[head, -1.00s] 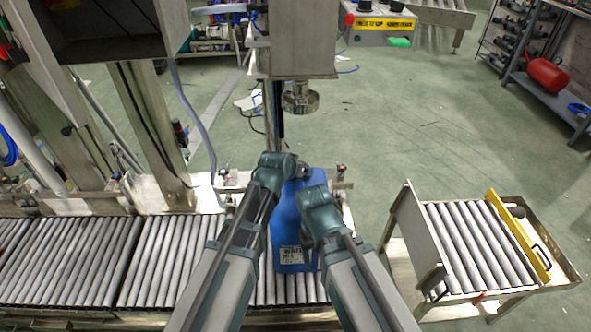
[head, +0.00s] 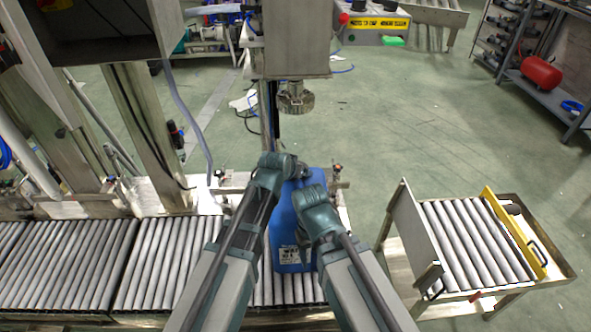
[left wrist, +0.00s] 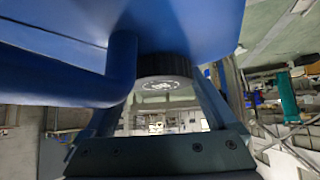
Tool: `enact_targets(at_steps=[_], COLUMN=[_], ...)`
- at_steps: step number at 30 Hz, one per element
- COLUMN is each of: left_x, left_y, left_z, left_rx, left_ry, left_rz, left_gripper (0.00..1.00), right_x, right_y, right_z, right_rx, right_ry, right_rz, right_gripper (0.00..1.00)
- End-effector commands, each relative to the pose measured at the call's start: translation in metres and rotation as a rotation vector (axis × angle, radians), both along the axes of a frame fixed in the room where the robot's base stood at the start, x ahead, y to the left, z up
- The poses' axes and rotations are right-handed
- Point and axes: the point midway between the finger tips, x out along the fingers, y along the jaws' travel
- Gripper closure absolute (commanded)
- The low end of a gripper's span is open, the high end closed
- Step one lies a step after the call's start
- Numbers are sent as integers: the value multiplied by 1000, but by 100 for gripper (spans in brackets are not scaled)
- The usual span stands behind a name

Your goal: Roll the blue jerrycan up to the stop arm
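The blue jerrycan (head: 284,222) stands on the roller conveyor (head: 165,265) near its right end, with a white label low on its near side. My left gripper (head: 299,168) is at its top, around the far left. My right gripper (head: 303,198) is over its right side; its fingers are hidden by my wrist. In the left wrist view, the jerrycan's blue body (left wrist: 190,25), handle and black cap (left wrist: 163,77) fill the top. The left gripper's fingers stand apart with the cap between or just behind them; contact is unclear. I cannot clearly pick out the stop arm.
A metal nozzle (head: 294,98) hangs beneath a steel housing just beyond the jerrycan. Small fittings (head: 335,172) stand at the conveyor's far edge. A separate roller table (head: 470,240) with a yellow rail stands right, across a floor gap. The rollers to the left are clear.

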Motion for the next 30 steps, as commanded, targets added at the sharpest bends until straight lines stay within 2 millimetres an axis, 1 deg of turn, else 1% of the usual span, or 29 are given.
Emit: enact_targets(at_steps=[10, 11, 12, 23, 26, 30], left_x=[0, 0, 0, -1, -5, -15], left_y=[-1, -1, -1, 0, 1, 5], left_z=[-1, -1, -1, 1, 6, 18], left_rx=[-1, -2, -1, -1, 0, 0], left_ry=[6, 6, 5, 4, 3, 1], left_rz=[-1, -1, -1, -1, 0, 1], left_gripper=[12, 5, 0, 0, 0, 0], right_x=[0, 0, 0, 0, 0, 0], right_y=[0, 0, 0, 0, 0, 0], right_z=[-1, 0, 0, 2, 6, 18], right_rx=[0, 0, 0, 0, 0, 0], right_ry=[0, 0, 0, 0, 0, 0], right_rz=[0, 0, 0, 0, 0, 0], right_gripper=[30, 30, 30, 30, 30, 30])
